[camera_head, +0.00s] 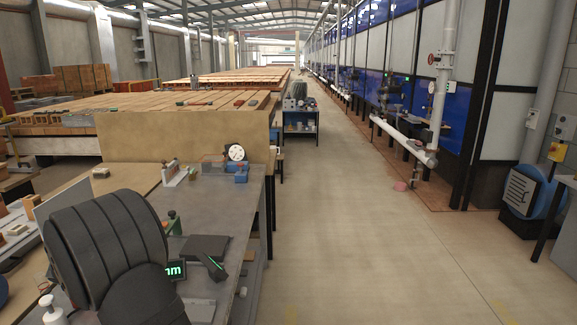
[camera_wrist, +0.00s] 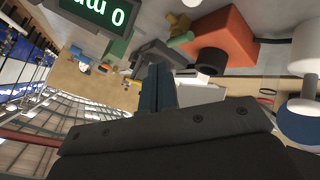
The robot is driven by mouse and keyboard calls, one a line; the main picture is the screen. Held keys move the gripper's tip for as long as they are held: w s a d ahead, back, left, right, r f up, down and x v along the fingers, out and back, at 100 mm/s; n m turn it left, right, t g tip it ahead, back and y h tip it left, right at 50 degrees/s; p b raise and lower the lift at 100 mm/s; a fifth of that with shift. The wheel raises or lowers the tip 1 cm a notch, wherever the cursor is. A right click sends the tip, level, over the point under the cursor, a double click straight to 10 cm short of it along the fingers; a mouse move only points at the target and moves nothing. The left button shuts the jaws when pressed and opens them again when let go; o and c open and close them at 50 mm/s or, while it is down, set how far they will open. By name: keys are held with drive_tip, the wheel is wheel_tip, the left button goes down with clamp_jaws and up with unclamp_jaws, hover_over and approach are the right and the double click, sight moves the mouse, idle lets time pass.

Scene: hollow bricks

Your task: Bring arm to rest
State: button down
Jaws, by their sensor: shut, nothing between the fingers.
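My gripper (camera_wrist: 158,72) shows in the wrist view with its dark fingers pressed together and nothing between them. Its wide black body fills the bottom of that view. In the camera_head view a large black ribbed part of my arm stands over the near left of the workbench (camera_head: 235,205); I cannot make out the fingertips there. A display with green digits (camera_wrist: 98,12) appears upside down in the wrist view, and part of it shows beside my arm in the camera_head view (camera_head: 175,271). No hollow brick can be told for sure near the fingers.
An orange-red block (camera_wrist: 222,36) and a white box (camera_wrist: 200,94) appear near the fingers in the wrist view. On the bench are a dark flat device (camera_head: 203,248), a round dial gauge (camera_head: 236,153) and a white bottle (camera_head: 50,308). The aisle floor (camera_head: 345,230) to the right is clear.

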drive_tip(key=w+d+r+m+g+y, duration=0.1)
drive_tip(key=d+r+m+g+y, duration=0.2)
drive_tip(key=d+r+m+g, duration=0.85)
drive_tip(key=a+f+t, duration=0.3)
drive_tip(key=a+f, duration=0.3)
drive_tip(key=f, duration=0.2)
drive_tip(key=shift+g, duration=0.25)
drive_tip(key=v, duration=0.6)
